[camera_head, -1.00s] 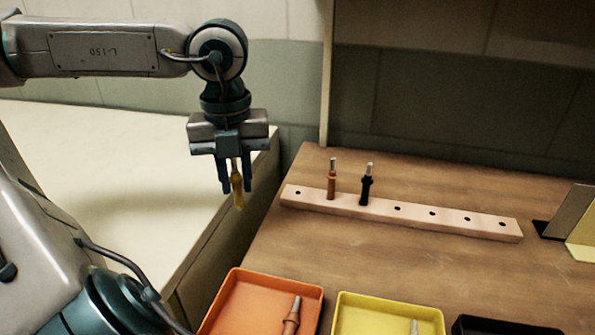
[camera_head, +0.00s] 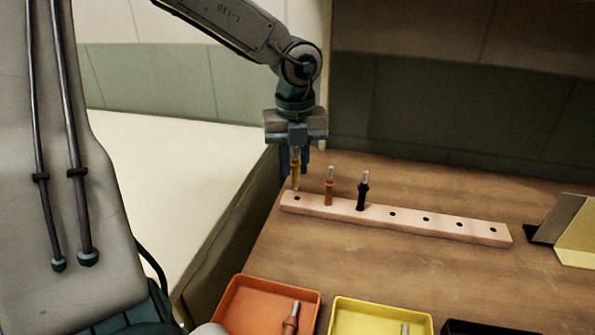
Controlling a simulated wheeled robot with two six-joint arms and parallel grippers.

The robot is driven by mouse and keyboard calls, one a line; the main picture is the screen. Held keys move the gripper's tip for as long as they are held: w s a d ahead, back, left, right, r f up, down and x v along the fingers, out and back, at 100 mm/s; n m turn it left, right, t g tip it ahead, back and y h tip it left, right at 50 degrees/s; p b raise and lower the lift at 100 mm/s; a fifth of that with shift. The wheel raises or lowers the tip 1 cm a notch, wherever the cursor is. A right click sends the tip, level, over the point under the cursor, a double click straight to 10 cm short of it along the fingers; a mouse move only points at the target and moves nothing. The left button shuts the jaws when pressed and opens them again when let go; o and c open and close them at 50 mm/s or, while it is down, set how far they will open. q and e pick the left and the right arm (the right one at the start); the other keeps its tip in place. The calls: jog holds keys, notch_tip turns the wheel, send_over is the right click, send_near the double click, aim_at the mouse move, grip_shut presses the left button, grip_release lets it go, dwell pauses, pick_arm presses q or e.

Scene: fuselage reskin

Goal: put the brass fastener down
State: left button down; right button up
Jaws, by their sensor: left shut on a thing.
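My left gripper (camera_head: 295,170) is shut on the brass fastener (camera_head: 295,170), which hangs upright between its fingers. The fastener's lower end is at the left end of a pale wooden strip (camera_head: 425,229) with a row of holes, over or at the leftmost hole; I cannot tell whether it is in the hole. A copper-coloured fastener (camera_head: 329,187) and a black fastener (camera_head: 363,192) stand upright in the strip just to the right. My right gripper is not in view.
An orange tray (camera_head: 238,299) with a copper-coloured fastener (camera_head: 291,318), a yellow tray (camera_head: 378,306) with a partly visible fastener, and a black tray (camera_head: 480,327) line the front. A metal bracket (camera_head: 560,222) stands at the right. The table between is clear.

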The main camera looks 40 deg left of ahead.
aim_at(297, 175)
pick_arm(q)
jog(key=shift+w, duration=0.25)
notch_tip(297, 175, down, 3)
jog(key=shift+f, duration=0.2)
jog(key=shift+w+f, duration=0.1)
jog(key=shift+f, duration=0.05)
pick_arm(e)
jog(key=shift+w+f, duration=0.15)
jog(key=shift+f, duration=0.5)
pick_arm(q)
jog(key=c, duration=1.3)
grip_release()
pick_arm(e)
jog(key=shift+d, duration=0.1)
